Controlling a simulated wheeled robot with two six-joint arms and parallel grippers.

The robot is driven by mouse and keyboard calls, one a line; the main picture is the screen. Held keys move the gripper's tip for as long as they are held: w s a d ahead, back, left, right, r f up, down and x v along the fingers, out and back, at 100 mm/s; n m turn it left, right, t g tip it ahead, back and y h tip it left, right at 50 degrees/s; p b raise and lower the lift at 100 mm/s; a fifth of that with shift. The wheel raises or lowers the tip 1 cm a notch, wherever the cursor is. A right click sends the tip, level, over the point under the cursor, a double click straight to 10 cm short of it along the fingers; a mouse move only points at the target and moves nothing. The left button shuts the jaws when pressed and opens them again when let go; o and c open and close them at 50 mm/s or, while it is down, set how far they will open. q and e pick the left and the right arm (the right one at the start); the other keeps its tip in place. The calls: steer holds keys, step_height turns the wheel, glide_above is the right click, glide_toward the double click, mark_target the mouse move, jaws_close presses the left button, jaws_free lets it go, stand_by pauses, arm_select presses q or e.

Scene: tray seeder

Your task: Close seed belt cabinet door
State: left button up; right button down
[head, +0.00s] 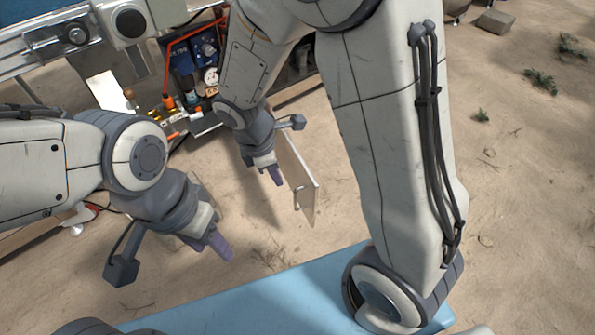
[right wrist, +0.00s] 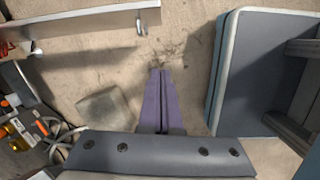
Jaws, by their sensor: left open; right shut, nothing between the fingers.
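The seed belt cabinet (head: 180,135) is open at the top of the head view, with its wiring and fittings showing. Its door (head: 302,180) stands out from it as a pale panel, swung open, with a small bar handle (head: 297,197) near its free end. My right gripper (head: 277,176) is shut and empty, just left of the door in the head view. In the right wrist view its purple fingers (right wrist: 160,85) are together, below the door's end (right wrist: 95,22) and the handle (right wrist: 141,24), with a gap between. My left gripper (head: 224,250) is open and empty, lower left of the door.
Inside the cabinet are an orange cable (head: 172,70), a blue device (head: 207,50) and several small fittings. Bare sandy ground (head: 520,220) lies around, with a grey block (head: 495,21) at the top right. The ground below the door is clear.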

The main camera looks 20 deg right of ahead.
steer(key=w+d+f+n+b, duration=0.2)
steer(key=d+f+b, duration=0.5)
steer(key=f, duration=0.5)
steer(key=shift+w+d+b, duration=0.2)
steer(key=shift+d+b, duration=0.15)
steer(key=shift+d, duration=0.1)
